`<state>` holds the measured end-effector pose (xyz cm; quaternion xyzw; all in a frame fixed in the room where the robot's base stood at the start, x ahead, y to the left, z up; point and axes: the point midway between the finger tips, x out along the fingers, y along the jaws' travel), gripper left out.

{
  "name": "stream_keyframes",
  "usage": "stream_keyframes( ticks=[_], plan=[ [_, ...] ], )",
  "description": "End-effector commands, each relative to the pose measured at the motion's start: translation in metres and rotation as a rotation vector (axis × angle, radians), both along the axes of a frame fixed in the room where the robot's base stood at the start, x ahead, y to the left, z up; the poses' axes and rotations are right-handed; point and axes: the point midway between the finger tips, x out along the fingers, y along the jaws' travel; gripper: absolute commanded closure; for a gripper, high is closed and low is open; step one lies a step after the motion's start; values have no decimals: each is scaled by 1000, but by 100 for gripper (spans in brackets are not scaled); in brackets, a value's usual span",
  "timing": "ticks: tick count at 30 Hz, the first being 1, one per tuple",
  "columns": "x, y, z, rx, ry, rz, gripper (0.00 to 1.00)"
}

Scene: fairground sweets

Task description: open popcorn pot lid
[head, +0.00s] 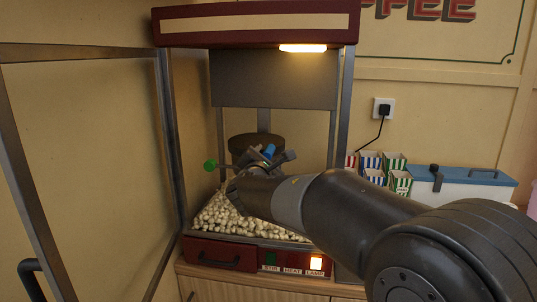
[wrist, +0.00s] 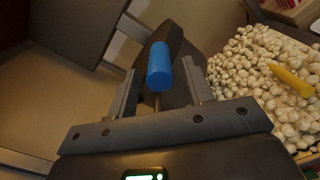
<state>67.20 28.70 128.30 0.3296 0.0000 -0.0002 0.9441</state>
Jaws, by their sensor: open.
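The dark popcorn pot (head: 257,141) hangs inside the popcorn machine, partly hidden by my gripper (head: 268,158). A blue handle (head: 269,150) shows at the gripper. In the wrist view the blue handle (wrist: 159,66) stands on a thin stem between the two fingers of my gripper (wrist: 161,82), with gaps on both sides. The gripper is open and not closed on it. A dark surface, probably the pot or its lid (wrist: 178,38), lies behind the handle. Whether the lid is raised cannot be told. A green knob (head: 210,164) sticks out left of the pot.
Popcorn (head: 220,218) fills the machine's floor, with a yellow scoop-like piece (wrist: 292,80) on it. Metal posts (head: 170,140) frame the opening. A swung-open door frame (head: 32,180) stands left. Striped boxes (head: 384,166) and a blue-lidded case (head: 463,182) stand right.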

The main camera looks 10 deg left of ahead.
Motion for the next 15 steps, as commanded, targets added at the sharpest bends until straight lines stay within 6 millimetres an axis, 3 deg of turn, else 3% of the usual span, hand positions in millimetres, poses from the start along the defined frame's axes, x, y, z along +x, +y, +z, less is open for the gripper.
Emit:
stream_keyframes(
  ticks=[6,15],
  plan=[
    [27,0,0,-1,0,0,53],
    [34,0,0,0,0,0,53]
  ],
)
